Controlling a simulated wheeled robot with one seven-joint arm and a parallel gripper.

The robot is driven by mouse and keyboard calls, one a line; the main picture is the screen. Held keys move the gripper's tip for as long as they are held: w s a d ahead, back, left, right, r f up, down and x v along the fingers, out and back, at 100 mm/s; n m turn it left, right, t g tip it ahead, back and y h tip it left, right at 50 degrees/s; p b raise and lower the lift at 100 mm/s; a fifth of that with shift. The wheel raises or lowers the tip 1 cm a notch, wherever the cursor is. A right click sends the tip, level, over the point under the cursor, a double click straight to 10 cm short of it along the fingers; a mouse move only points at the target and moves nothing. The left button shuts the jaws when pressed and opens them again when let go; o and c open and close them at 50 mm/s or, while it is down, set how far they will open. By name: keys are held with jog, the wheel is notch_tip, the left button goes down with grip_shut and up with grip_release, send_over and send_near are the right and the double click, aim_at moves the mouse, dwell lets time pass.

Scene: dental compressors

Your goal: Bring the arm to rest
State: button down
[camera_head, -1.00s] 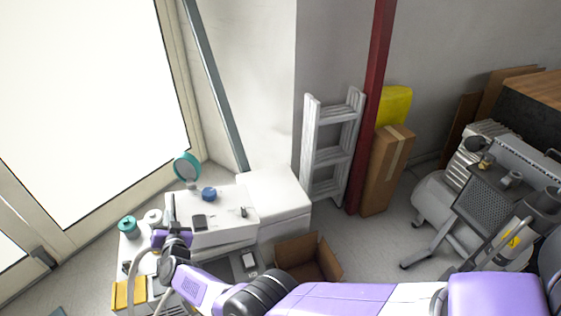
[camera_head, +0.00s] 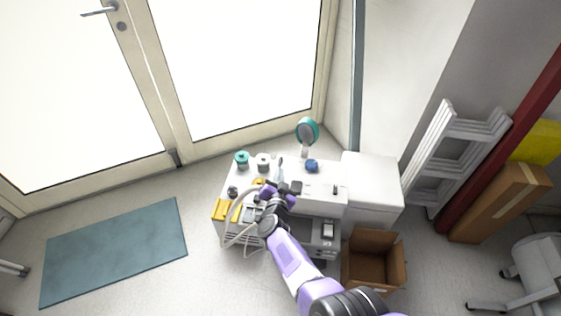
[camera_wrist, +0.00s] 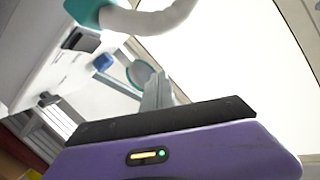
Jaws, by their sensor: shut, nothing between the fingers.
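My purple and black arm reaches from the bottom of the head view up to a white dental unit (camera_head: 322,205). My gripper (camera_head: 281,166) is at the arm's far end, over the unit's top, and looks empty. In the wrist view the purple gripper body fills the bottom and a grey finger part (camera_wrist: 157,92) sticks up beyond it. The fingers are small in the head view, and whether they touch anything there cannot be told.
On the unit stand a teal-lidded jar (camera_head: 242,160), a blue round item (camera_head: 312,166) and a teal round mirror (camera_head: 307,131). An open cardboard box (camera_head: 372,262) lies on the floor right of the arm. A ladder (camera_head: 455,150) leans at the wall. A mat (camera_head: 115,252) lies left on clear floor.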

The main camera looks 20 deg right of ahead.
jog(key=p+v, duration=0.1)
jog(key=v, duration=0.1)
jog(key=shift+s+a+r, duration=0.1)
jog(key=shift+s+a, duration=0.1)
jog(key=shift+s, duration=0.05)
jog(key=shift+a, duration=0.1)
notch_tip(320, 180, up, 7)
jog(key=w+t, duration=0.2)
jog(key=s+d+r+n+t+y, duration=0.2)
jog(key=s+d+r+n, duration=0.1)
jog(key=s+r+n, duration=0.15)
jog(key=s+a+r+n+g+y, duration=0.1)
jog(key=s+r, duration=0.3)
jog(key=s, duration=1.2)
jog(key=s+a+r+n+g+y, duration=0.1)
jog(key=s+a+r+n+y, duration=0.1)
jog(key=s, duration=1.4)
jog(key=s+a+r+n+g+y, duration=0.1)
jog(key=s+a+r+n, duration=0.3)
jog(key=s, duration=1.2)
notch_tip(320, 180, up, 3)
jog(key=shift+a+y, duration=0.15)
jog(key=shift+y, duration=0.35)
